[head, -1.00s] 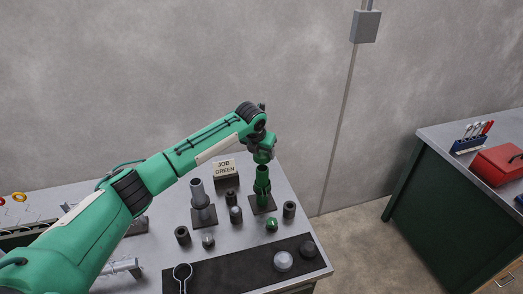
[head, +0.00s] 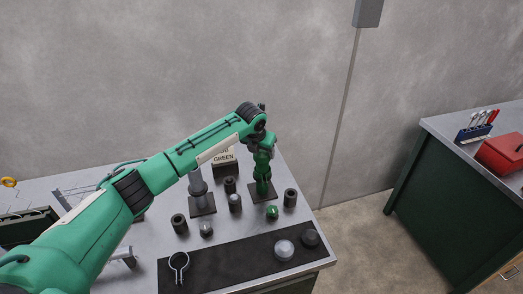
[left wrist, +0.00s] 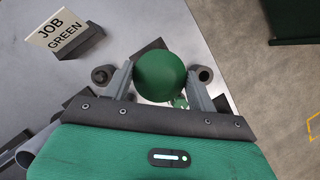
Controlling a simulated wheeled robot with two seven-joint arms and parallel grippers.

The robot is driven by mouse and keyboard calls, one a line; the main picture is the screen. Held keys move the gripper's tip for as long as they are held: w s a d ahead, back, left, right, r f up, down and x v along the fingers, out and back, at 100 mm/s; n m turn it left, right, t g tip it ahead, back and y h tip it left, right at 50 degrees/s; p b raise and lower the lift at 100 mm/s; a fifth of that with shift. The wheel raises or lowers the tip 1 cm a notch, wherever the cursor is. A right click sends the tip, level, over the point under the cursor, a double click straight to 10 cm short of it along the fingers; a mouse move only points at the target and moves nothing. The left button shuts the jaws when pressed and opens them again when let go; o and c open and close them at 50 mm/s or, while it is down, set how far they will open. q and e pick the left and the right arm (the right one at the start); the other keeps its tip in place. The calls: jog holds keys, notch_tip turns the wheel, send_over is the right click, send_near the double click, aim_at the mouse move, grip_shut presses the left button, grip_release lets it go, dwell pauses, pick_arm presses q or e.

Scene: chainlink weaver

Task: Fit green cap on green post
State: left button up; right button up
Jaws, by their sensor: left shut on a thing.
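My left gripper (head: 264,152) points straight down over the green post (head: 263,188), which stands on a dark square base (head: 255,198) near the table's right side. In the left wrist view, a round dark green cap (left wrist: 160,76) sits between the two fingers, and the gripper is shut on it. The cap hides the post's top, so I cannot tell whether it is seated. A smaller green-topped piece (head: 272,212) lies in front of the post; a bit of green also shows just below the cap in the wrist view. My right gripper is not in view.
A grey post (head: 198,184) stands left of the green one. The "JOB GREEN" sign (head: 223,157) is behind. Dark cylinders (head: 290,198) and small knobs (head: 206,229) stand around. A dark mat (head: 228,262) at the front holds a ring tool (head: 179,262) and round pieces (head: 284,249).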

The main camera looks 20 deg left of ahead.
pick_arm(q)
jog(key=o, duration=1.1)
jog(key=shift+c, duration=0.2)
jog(key=shift+r, duration=0.1)
jog(key=b+v, duration=0.4)
jog(key=v, duration=0.9)
jog(key=shift+r, duration=0.35)
jog(key=shift+f, duration=0.1)
